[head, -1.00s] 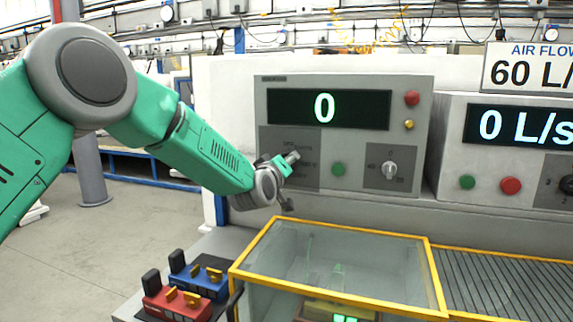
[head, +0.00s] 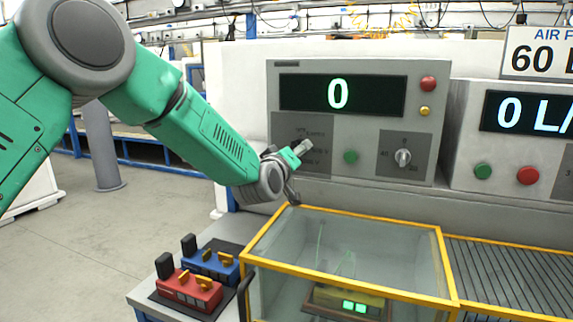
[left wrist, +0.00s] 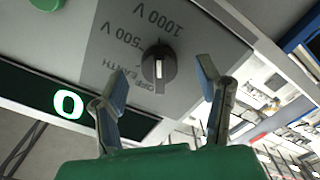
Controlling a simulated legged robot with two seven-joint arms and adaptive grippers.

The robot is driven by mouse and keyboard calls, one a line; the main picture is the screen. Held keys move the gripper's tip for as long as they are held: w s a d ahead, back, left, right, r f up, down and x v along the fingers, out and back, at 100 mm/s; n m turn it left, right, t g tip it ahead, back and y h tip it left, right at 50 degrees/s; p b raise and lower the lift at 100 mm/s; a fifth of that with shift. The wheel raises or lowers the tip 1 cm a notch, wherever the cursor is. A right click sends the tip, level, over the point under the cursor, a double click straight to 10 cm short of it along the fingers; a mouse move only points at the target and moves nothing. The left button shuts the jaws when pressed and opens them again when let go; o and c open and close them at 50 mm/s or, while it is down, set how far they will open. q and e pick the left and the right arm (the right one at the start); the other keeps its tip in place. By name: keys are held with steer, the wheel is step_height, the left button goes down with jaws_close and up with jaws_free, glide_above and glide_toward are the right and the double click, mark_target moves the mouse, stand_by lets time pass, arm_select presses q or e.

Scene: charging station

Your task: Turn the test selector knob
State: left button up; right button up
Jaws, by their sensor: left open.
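The left wrist view shows a dark round selector knob (left wrist: 158,66) with a white pointer mark, on a grey plate lettered 1000 V, 500 V, EARTH and OFF. My left gripper (left wrist: 162,80) is open, its two fingers spread to either side of the knob in that picture. I cannot tell whether they touch it. In the head view my left gripper (head: 298,170) is at the lower left of the grey test panel (head: 355,70), in front of the lettered plate (head: 316,130), and the knob is hidden there. My right gripper is not in view.
The panel also has a display (head: 300,92) reading 0, a green button (head: 351,157), a red button (head: 428,83) and another knob (head: 403,157). A yellow-edged clear box (head: 345,240) stands below the gripper. Red (head: 190,290) and blue (head: 212,263) units sit left of it.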

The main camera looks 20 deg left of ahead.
arm_select(q)
steer(key=s, duration=0.9)
steer(key=shift+a+f, duration=0.15)
steer(key=shift+w, duration=0.1)
